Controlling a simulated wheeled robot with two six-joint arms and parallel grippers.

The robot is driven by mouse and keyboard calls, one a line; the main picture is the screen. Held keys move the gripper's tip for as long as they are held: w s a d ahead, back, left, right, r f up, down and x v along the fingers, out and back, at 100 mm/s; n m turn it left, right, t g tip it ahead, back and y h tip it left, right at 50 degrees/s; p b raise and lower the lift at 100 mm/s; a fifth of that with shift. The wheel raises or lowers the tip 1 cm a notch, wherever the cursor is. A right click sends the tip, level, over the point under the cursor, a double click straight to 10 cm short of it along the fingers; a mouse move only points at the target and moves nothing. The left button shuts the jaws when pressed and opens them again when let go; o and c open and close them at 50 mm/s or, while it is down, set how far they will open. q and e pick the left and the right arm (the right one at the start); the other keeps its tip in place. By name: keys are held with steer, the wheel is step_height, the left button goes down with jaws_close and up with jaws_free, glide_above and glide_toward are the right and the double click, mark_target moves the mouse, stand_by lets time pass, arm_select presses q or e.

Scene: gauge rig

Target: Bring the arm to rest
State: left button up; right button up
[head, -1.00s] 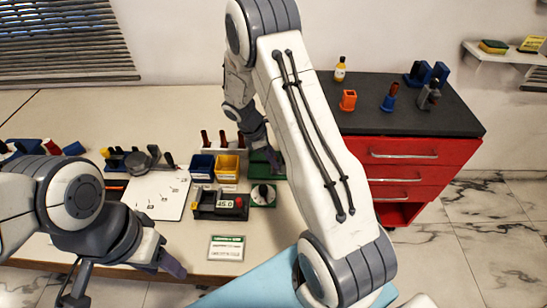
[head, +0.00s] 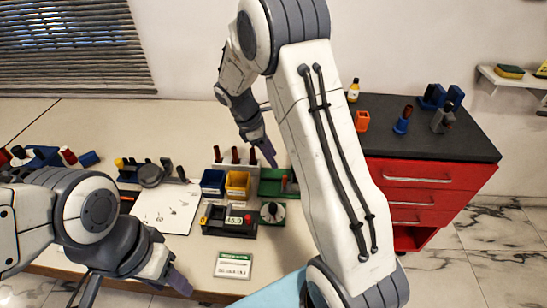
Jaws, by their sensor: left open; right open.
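My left gripper (head: 178,280) is at the lower left, over the front edge of the workbench (head: 170,115), open with nothing seen between its fingers. My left arm comes in from the left edge. My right arm is raised, and its large white link crosses the middle of the view. My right gripper (head: 268,152) points down above the green block (head: 272,182); it is open and looks empty. Whether its fingertips touch anything below is hard to tell.
A gauge box (head: 228,220) with a display, a round dial (head: 271,212), a blue bin (head: 213,182) and a yellow bin (head: 238,185) stand near the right gripper. A white sheet (head: 168,208) lies left of them. A red cabinet (head: 425,172) stands at right.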

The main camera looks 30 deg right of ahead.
steer(key=shift+a, duration=0.1)
steer(key=s+a+r+m+t+y, duration=0.15)
steer(key=s+a+r, duration=0.25)
steer(key=s+a, duration=0.5)
steer(key=s+a+r+m+t+y, duration=0.1)
steer(key=s+a+r+m+y, duration=0.15)
steer(key=s+a+r, duration=0.55)
steer(key=s+a+f+m, duration=0.1)
steer(key=s+a, duration=0.1)
steer(key=s, duration=0.2)
steer(key=s+a+f+m+y, duration=0.1)
steer(key=s+a, duration=0.1)
steer(key=s, duration=0.3)
steer(key=shift+s+a+f+g, duration=0.2)
steer(key=shift+a+f+g, duration=0.15)
steer(key=shift+a, duration=0.05)
